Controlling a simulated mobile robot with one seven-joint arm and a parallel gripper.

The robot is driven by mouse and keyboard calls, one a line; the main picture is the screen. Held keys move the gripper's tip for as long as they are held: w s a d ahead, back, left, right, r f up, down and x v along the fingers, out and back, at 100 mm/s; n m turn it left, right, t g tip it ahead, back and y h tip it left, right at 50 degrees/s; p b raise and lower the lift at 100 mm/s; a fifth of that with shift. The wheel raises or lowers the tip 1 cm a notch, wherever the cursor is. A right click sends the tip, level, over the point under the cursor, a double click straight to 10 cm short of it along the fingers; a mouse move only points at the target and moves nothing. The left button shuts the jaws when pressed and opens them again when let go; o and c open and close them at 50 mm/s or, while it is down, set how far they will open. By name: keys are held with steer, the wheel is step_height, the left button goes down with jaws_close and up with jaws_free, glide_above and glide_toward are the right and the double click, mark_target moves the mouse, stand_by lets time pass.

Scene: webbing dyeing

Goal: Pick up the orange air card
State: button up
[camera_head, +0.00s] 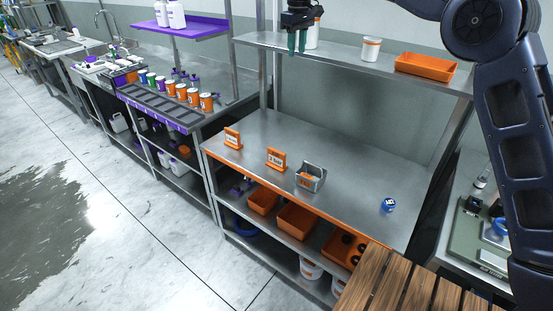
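Two small orange cards with pale labels stand upright on the steel table: a left orange card (232,138) at the table's left end and a right orange card (276,158) nearer the middle. Their lettering is too small to read, so I cannot tell which is the air card. My gripper (297,46) hangs at the top of the view, by the upper shelf, well above and away from both cards. Its two green fingers point down, slightly apart, with nothing visible held between them.
The steel table (335,150) also holds a grey metal holder (310,177) right of the cards and a small blue item (388,205). An upper shelf (340,50) carries white jars and an orange tray (426,66). A left bench (225,107) holds several cups.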

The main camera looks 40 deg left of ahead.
steer(key=s+a+f+n, duration=0.1)
steer(key=s+a+f, duration=0.2)
steer(key=s+a, duration=0.2)
glide_above(276, 151)
step_height(276, 151, down, 32)
steer(key=shift+a+r, duration=0.1)
step_height(276, 151, down, 5)
steer(key=shift+r, duration=0.1)
steer(key=shift+w+f, duration=0.15)
steer(key=shift+f, duration=3)
jaws_close()
